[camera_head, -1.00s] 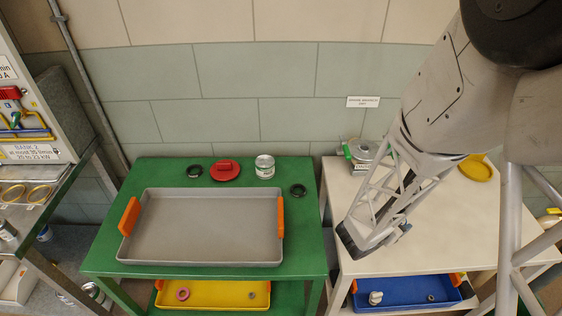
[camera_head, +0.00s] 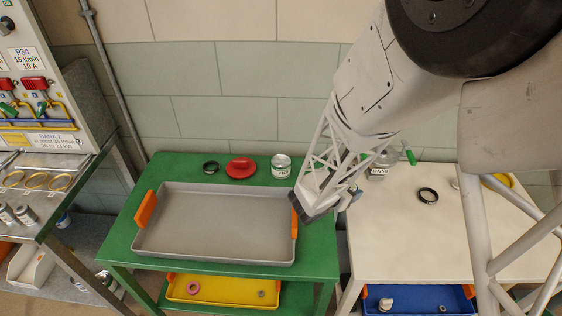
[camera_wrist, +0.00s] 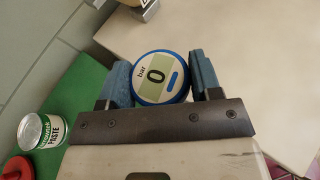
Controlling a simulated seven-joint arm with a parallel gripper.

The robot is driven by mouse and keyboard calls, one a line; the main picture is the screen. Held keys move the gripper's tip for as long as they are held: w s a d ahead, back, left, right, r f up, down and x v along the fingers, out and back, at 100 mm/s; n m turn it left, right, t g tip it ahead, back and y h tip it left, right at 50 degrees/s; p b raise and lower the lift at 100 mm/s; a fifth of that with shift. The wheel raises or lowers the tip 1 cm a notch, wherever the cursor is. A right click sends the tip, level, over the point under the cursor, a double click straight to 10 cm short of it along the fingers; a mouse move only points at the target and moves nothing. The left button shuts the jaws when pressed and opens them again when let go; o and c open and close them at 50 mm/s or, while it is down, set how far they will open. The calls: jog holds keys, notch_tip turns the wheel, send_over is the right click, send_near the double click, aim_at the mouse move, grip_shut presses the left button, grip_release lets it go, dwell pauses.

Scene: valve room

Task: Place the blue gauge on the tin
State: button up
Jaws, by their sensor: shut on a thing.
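The blue gauge (camera_wrist: 158,78) is round with a blue rim and a pale face reading "0 bar". My gripper (camera_wrist: 163,76) is shut on it, with one blue-grey finger on each side, in the wrist view. The tin (camera_head: 281,166) is a small white and green can with a silver lid, upright at the back of the green table. It also shows at the left of the wrist view (camera_wrist: 41,131), labelled "PASTE". In the head view, my gripper (camera_head: 356,195) is right of the tin, around the gap between the tables; the gauge cannot be made out there.
A grey tray (camera_head: 215,262) with orange handles fills the front of the green table (camera_head: 125,240). The white table (camera_head: 400,245) holds another black ring (camera_head: 428,195).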

jog(key=w+a+r, duration=0.1)
jog(key=a, duration=0.7)
jog(key=w+a+r+n+t+y, duration=0.1)
jog(key=w+a, duration=0.1)
jog(key=a, duration=0.7)
jog(key=shift+w+r+n+y, duration=0.15)
jog(key=shift+w+n+y, duration=0.15)
jog(key=shift+w, duration=0.1)
send_over(281, 161)
jog(key=shift+f, duration=0.75)
jog(key=shift+f, duration=0.1)
jog(key=shift+f, duration=1.65)
jog(key=shift+f, duration=0.15)
jog(key=o, duration=1.1)
jog(key=shift+c, duration=0.2)
